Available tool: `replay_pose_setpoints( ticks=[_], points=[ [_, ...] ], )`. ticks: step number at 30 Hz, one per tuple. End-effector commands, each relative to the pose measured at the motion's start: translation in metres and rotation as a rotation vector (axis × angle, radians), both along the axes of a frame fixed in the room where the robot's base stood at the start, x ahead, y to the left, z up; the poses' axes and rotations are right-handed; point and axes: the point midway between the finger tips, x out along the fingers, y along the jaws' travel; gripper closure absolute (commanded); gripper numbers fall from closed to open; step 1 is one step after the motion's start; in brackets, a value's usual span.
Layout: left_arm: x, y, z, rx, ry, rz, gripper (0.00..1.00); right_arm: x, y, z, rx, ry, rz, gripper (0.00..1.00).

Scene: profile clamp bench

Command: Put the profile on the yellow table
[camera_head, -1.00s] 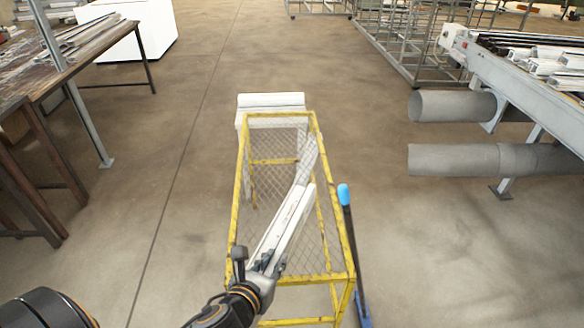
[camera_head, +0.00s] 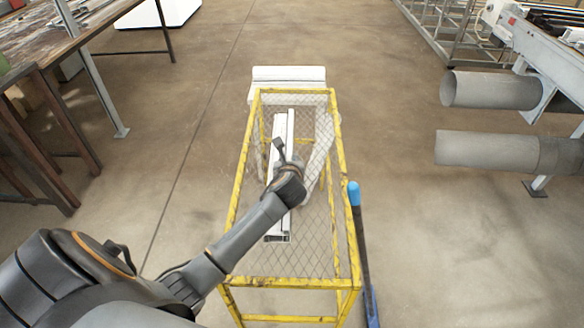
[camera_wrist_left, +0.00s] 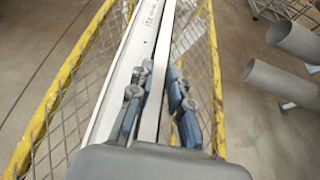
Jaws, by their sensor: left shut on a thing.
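The white profile (camera_head: 279,226) is a long, straight bar over the mesh top of the yellow table (camera_head: 337,130), running roughly along the table's length. My left gripper (camera_head: 284,170) is over the profile's middle, and the arm covers part of the bar. In the left wrist view the left gripper (camera_wrist_left: 158,105) has its fingers on both sides of a raised rib of the profile (camera_wrist_left: 118,75), shut on it. Whether the profile touches the mesh cannot be told. My right gripper is not in view.
A white bench-like piece (camera_head: 289,76) stands at the table's far end. A blue-tipped pole (camera_head: 358,225) stands close along the table's right side. Large grey pipes (camera_head: 490,90) stick out at right, and a wooden workbench (camera_head: 60,40) is at left. Open floor lies between.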

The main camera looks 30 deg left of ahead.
Motion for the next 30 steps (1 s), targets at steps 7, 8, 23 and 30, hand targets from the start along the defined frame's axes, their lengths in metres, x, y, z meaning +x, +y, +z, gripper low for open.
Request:
replay_pose_setpoints(
  ticks=[7,8,23,30],
  points=[
    [0.001,0.001,-0.025,0.003,-0.007,-0.001,1.00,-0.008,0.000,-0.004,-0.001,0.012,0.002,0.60],
    [0.001,0.001,-0.027,0.003,-0.007,-0.001,1.00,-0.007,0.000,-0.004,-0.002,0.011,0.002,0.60],
    [0.001,0.000,-0.063,0.004,-0.007,-0.003,1.00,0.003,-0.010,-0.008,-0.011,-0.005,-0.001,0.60],
    [0.000,0.000,-0.066,0.002,-0.003,-0.002,0.59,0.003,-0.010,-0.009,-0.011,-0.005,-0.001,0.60]
  ],
)
